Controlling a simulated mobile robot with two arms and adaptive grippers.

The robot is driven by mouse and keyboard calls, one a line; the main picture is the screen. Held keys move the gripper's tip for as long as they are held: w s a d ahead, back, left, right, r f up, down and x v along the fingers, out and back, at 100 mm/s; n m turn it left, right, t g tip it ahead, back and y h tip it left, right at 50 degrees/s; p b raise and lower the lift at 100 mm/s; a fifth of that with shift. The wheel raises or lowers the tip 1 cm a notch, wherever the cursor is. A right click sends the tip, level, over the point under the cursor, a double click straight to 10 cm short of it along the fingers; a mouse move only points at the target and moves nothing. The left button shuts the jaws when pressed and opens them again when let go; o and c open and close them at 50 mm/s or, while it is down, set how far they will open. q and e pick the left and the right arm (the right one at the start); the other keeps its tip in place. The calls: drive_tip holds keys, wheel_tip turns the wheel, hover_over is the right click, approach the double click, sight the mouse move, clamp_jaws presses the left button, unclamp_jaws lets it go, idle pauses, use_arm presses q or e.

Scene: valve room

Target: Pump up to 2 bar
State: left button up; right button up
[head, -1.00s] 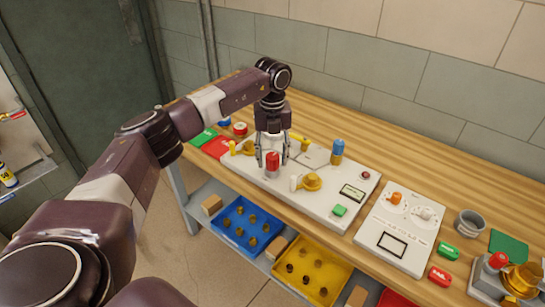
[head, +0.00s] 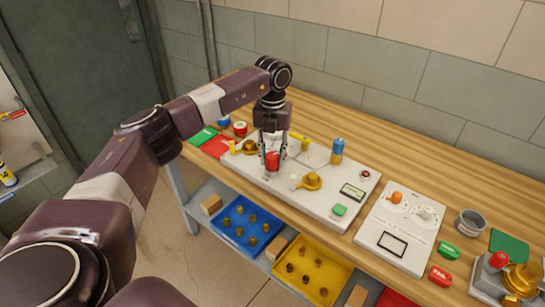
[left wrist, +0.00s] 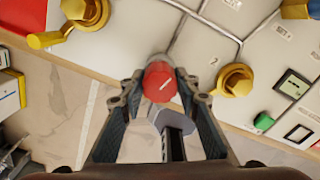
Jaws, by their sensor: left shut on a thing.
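A pale test panel (head: 330,208) lies on the wooden bench. My left gripper (head: 272,164) points down at its left-front part and is shut on a red pump knob (head: 272,160). Brass valves (head: 311,181) stand on the panel, and one shows in the left wrist view (left wrist: 236,80). My right gripper is not in view.
A blue-topped brass part (head: 338,150) and a green button (head: 340,210) are on the panel. To the right are a second panel (head: 383,218) and a grey cup (head: 470,222). Blue (head: 229,244) and yellow (head: 333,285) bins stand on the shelf below.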

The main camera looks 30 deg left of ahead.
sight(272, 155)
use_arm(q)
drive_tip(key=m, duration=0.4)
drive_tip(key=shift+m, duration=0.3)
drive_tip(key=shift+r+m, duration=0.1)
drive_tip(key=shift+m, duration=1.7)
drive_tip(key=o, duration=1.1)
drive_tip(key=shift+o, duration=0.2)
wheel_tip(272, 155, up, 12)
drive_tip(key=shift+b, duration=0.3)
